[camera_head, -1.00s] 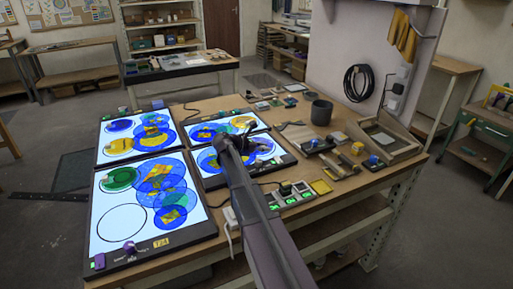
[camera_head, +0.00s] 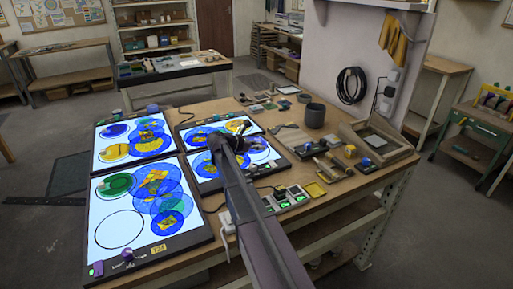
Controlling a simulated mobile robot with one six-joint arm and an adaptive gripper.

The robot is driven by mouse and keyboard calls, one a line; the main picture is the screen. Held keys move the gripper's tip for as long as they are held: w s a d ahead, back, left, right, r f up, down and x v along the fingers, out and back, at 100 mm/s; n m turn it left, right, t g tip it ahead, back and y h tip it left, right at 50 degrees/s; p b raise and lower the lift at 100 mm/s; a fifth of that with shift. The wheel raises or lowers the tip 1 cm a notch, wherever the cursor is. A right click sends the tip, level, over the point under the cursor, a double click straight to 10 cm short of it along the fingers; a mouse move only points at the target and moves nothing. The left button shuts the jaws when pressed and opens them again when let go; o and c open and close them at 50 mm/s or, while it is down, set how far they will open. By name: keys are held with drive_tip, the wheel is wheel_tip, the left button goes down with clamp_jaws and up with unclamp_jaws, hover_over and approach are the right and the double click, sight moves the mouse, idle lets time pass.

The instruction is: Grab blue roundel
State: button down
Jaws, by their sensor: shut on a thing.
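Several blue roundels lie on lit glass panels on the workbench, some overlapping with yellow pieces in them. A cluster of blue roundels (camera_head: 168,182) is on the near left panel (camera_head: 100,270), beside a green roundel (camera_head: 116,184). Another blue roundel (camera_head: 115,130) is on the far left panel. My gripper (camera_head: 226,143) is low over the right-hand panels, among blue roundels there (camera_head: 203,168). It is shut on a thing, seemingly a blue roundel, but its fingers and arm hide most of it.
A dark cup (camera_head: 315,115) and a wooden tray (camera_head: 390,155) stand at the right of the bench. Small blocks and tools lie in front of them. A purple knob (camera_head: 127,254) sits on the near panel's front edge. An empty circle outline (camera_head: 118,230) lies bare.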

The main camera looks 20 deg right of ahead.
drive_tip(key=shift+r+p, duration=0.4)
drive_tip(key=shift+r, duration=0.35)
drive_tip(key=s, duration=1)
drive_tip(key=s+p, duration=0.1)
drive_tip(key=s, duration=0.5)
drive_tip(key=shift+d+r, duration=0.25)
drive_tip(key=shift+r, duration=0.15)
